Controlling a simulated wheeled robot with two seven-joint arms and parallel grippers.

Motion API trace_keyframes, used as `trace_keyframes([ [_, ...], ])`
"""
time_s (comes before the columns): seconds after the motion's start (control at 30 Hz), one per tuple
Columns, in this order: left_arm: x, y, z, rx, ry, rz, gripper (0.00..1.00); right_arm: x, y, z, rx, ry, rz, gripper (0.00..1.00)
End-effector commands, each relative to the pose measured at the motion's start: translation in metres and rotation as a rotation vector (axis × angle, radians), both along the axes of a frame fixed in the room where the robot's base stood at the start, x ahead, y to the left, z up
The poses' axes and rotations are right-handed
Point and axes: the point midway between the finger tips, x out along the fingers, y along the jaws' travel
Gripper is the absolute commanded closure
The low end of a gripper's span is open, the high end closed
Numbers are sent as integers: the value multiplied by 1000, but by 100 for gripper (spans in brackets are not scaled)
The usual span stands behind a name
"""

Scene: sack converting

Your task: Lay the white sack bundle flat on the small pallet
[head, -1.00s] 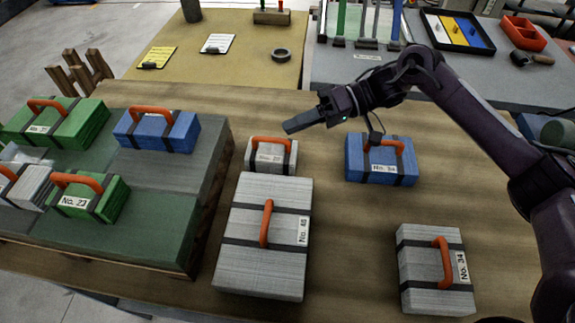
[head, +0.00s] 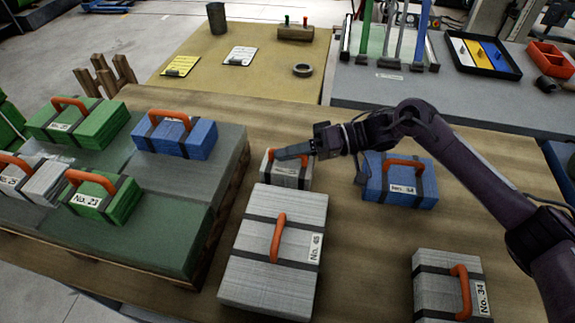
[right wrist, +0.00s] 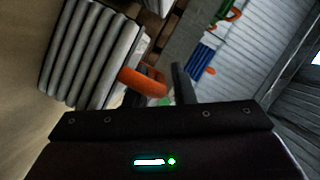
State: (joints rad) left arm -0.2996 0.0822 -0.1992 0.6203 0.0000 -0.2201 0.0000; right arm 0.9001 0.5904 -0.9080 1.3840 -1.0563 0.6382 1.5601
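A small white sack bundle (head: 287,176) with dark straps and an orange handle lies on the wooden table, right of the pallet. My right gripper (head: 283,154) is at its handle, coming from the right. In the right wrist view, the bundle (right wrist: 92,55) and its orange handle (right wrist: 142,80) show at the fingers (right wrist: 160,92), which stand apart; I cannot tell whether they touch the handle. The pallet (head: 168,228), with a green and grey top, stands at the left and bears green, blue and white bundles. My left gripper is not in view.
A large white bundle, No. 48 (head: 262,265), lies just in front of the small one. A blue bundle (head: 412,180) lies to its right and white No. 34 (head: 430,268) at front right. The pallet's front right top is bare.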

Motion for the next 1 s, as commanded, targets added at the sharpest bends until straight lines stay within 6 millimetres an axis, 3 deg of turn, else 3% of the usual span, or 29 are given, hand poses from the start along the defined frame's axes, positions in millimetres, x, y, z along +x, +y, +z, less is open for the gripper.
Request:
trace_keyframes([
  [0.2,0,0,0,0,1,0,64,0,1,0,0,0,-1,79],
  [0.37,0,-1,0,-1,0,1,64,0,1,0,-1,0,-1,100],
  [0.8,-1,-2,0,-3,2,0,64,0,1,0,-1,0,-1,100],
  [1.0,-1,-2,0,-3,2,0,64,0,1,13,-1,-2,0,100],
])
